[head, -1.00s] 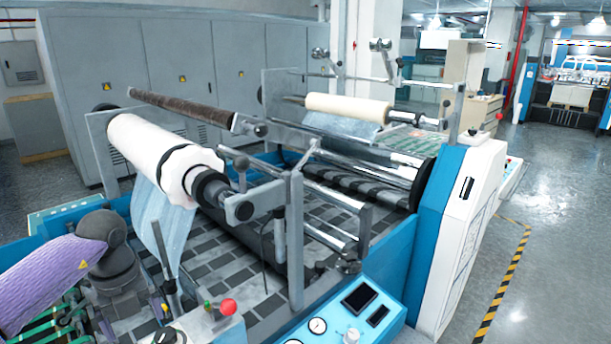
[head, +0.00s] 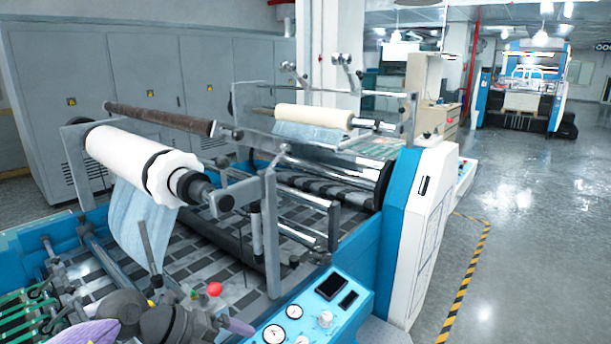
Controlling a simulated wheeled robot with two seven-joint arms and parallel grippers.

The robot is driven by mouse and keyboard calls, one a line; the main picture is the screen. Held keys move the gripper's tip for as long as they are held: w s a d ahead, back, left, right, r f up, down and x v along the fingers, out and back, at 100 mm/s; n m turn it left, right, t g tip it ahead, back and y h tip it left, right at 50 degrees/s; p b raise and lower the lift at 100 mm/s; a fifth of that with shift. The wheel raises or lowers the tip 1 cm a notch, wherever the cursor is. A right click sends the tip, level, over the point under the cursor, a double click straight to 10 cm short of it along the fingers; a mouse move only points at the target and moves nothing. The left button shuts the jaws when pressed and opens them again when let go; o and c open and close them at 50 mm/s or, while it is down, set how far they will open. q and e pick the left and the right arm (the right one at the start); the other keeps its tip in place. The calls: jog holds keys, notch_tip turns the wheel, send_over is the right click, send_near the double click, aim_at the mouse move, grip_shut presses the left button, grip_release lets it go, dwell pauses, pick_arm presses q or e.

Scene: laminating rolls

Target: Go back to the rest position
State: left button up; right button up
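A laminating machine with blue sides fills the middle of the head view. A large white roll (head: 130,160) sits on a shaft at its near left, with a pale blue film (head: 140,225) hanging from it. A smaller cream roll (head: 313,116) is mounted farther back. A dark brown bar or roll (head: 160,119) lies between them, higher up. Part of my arm, grey joints with purple covers, shows at the bottom left edge, in front of the machine. Neither of my grippers shows, so whether they hold anything is hidden.
A blue control panel (head: 320,308) with gauges and a red knob (head: 214,289) stand at the near side. A white side housing (head: 425,230) bounds the machine on the right. Open grey floor (head: 535,250) with a yellow-black stripe (head: 467,275) lies beyond. Grey cabinets (head: 140,75) line the back left.

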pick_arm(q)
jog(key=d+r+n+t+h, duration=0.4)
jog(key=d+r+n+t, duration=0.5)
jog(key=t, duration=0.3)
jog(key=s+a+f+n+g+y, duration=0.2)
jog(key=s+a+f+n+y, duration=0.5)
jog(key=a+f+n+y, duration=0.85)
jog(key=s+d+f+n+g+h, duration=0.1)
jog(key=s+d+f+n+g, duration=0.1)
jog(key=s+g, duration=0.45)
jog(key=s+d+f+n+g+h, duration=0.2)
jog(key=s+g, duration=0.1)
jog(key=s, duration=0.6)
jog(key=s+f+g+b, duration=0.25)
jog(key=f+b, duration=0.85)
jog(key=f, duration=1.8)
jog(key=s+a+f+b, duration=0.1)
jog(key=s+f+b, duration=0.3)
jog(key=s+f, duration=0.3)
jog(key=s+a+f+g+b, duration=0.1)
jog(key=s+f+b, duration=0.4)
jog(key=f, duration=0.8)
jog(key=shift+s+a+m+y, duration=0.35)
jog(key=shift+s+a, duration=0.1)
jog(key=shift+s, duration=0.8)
